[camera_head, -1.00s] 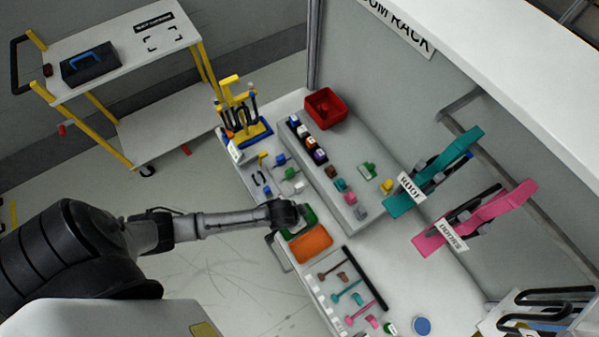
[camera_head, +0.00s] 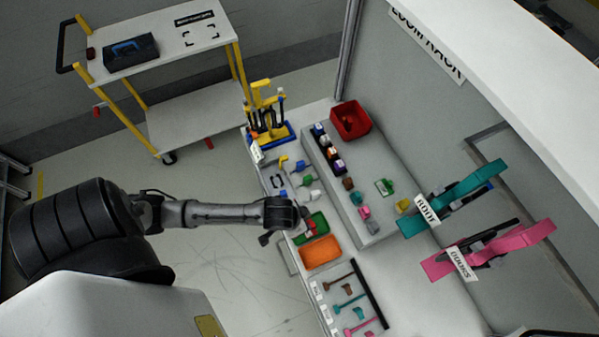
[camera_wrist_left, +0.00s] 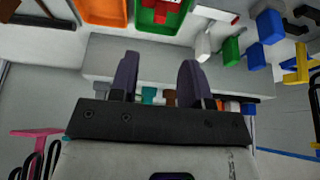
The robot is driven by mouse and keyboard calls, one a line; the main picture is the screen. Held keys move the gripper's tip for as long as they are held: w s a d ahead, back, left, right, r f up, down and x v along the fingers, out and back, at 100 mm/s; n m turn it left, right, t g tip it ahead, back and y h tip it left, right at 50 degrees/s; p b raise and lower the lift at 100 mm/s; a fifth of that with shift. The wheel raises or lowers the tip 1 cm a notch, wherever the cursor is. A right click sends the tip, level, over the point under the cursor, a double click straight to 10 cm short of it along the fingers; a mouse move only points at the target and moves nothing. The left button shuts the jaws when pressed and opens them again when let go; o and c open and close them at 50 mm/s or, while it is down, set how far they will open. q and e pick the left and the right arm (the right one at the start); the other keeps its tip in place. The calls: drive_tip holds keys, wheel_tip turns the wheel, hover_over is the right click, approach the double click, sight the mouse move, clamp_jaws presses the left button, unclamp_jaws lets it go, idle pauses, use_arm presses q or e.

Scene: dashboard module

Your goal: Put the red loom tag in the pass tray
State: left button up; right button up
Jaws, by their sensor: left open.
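The green tray (camera_head: 315,223) lies at the bench's near edge, beside the orange tray (camera_head: 321,252). A red piece (camera_head: 309,228), seemingly the red loom tag, lies in the green tray. In the left wrist view the red piece (camera_wrist_left: 158,14), with white marking, shows inside the green tray (camera_wrist_left: 146,26), cut off by the top edge. My left gripper (camera_wrist_left: 158,78) is open, with nothing between its two dark fingers. In the head view my left gripper (camera_head: 284,224) is at the green tray's left side and partly covers it. My right gripper is not in view.
Small coloured connectors (camera_head: 297,178) lie behind the green tray. A raised shelf carries several blocks and a red bin (camera_head: 351,121). Teal (camera_head: 455,198) and pink (camera_head: 490,250) holders stand at right.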

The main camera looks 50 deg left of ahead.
use_arm(q)
drive_tip(key=s+r, duration=1)
drive_tip(key=shift+s+d+g+y, duration=0.15)
drive_tip(key=shift+d+g+y, duration=0.25)
wheel_tip(320, 180, up, 13)
drive_tip(key=p, duration=1.3)
